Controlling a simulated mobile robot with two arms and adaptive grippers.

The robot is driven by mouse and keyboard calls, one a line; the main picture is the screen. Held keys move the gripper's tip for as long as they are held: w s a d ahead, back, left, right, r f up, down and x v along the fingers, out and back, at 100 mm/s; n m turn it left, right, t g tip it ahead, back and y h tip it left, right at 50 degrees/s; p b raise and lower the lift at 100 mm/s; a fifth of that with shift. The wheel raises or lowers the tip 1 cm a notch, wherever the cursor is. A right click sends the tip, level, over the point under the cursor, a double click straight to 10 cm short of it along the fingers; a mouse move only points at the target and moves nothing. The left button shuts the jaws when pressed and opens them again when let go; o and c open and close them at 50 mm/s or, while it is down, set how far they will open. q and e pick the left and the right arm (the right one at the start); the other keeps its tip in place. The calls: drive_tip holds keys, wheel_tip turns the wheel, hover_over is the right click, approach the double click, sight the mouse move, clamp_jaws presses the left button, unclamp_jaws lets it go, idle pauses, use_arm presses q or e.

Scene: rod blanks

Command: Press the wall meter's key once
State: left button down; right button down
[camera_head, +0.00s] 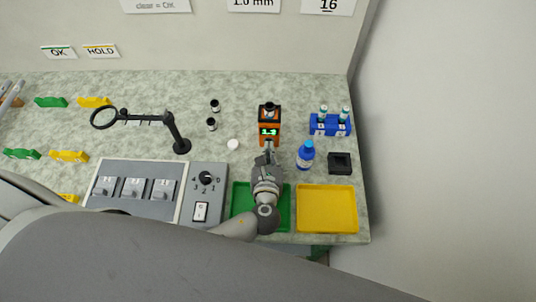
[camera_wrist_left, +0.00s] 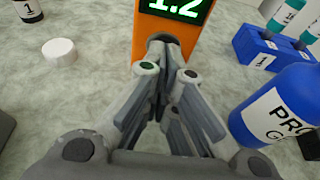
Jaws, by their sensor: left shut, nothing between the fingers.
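The wall meter (camera_head: 270,118) is an orange and black box standing on the worktop, with a lit green display. In the left wrist view the orange meter (camera_wrist_left: 208,42) fills the top middle and its display reads 1.2. A round grey ring (camera_wrist_left: 163,39) shows low on its front, partly behind my fingers. I cannot make out a separate key. My left gripper (camera_head: 268,152) is shut and empty, its fingertips close in front of the meter's lower front; they also show in the left wrist view (camera_wrist_left: 172,70). Whether they touch it I cannot tell. My right gripper is not in view.
A blue bottle (camera_head: 305,156) stands close to the right of my left gripper. A blue vial rack (camera_head: 330,129), a black block (camera_head: 340,163) and a yellow tray (camera_head: 327,209) are further right. A white cap (camera_head: 233,144) and a magnifier stand (camera_head: 180,143) are to the left.

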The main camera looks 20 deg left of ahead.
use_arm(q)
drive_tip(key=shift+r, duration=0.35)
drive_tip(key=v, duration=0.7)
drive_tip(key=shift+s+d+f, duration=0.1)
drive_tip(key=shift+s+f, duration=0.15)
drive_tip(key=shift+s, duration=0.2)
